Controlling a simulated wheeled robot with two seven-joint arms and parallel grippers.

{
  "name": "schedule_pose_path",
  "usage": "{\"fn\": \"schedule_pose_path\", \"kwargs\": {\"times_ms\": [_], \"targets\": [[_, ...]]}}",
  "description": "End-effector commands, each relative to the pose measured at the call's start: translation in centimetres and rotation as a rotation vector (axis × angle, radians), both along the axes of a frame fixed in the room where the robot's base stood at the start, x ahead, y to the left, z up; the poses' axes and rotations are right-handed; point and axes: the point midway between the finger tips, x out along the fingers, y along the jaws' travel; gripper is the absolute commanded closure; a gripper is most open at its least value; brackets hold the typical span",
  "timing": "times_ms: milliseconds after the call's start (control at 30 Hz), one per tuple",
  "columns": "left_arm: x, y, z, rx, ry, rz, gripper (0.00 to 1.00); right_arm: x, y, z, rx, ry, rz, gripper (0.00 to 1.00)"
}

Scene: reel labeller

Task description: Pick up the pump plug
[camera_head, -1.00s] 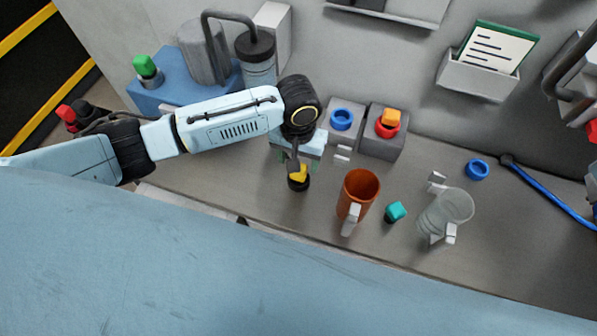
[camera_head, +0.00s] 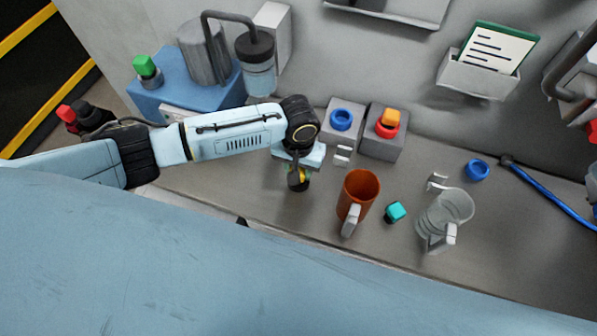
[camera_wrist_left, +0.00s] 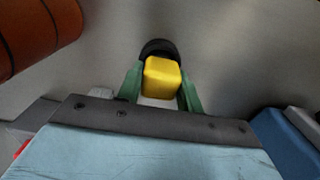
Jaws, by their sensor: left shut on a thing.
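A small plug with a yellow block-shaped top (camera_wrist_left: 162,78) and a dark round base stands on the bench, left of the orange mug. No label on it can be read. In the head view the yellow plug (camera_head: 304,174) is partly hidden by my left gripper (camera_head: 298,175). In the left wrist view my left gripper (camera_wrist_left: 161,88) has its green fingers on both sides of the yellow top, shut on it. The dark base shows beyond the yellow top. My right gripper is not in view.
An orange mug (camera_head: 352,209), a teal plug (camera_head: 395,212) and a clear jug (camera_head: 444,216) stand to the right. Grey blocks (camera_head: 385,144) with a blue ring and a red-orange plug stand behind. A blue pump unit (camera_head: 178,91) with a green-topped knob is at back left.

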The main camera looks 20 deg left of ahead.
Motion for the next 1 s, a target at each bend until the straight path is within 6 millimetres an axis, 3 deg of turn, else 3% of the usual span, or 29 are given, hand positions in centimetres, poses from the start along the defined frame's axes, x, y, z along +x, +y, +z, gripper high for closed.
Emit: {"fn": "schedule_pose_path", "kwargs": {"times_ms": [267,700,1000], "targets": [[0.1,0.0,0.6,-0.001,-0.002,0.0,0.88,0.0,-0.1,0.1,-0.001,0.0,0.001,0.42],[0.1,0.0,8.5,-0.002,-0.002,0.0,0.88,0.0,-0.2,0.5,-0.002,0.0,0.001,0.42],[0.1,0.0,10.1,-0.001,-0.001,0.001,0.88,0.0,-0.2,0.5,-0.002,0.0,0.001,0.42]]}}
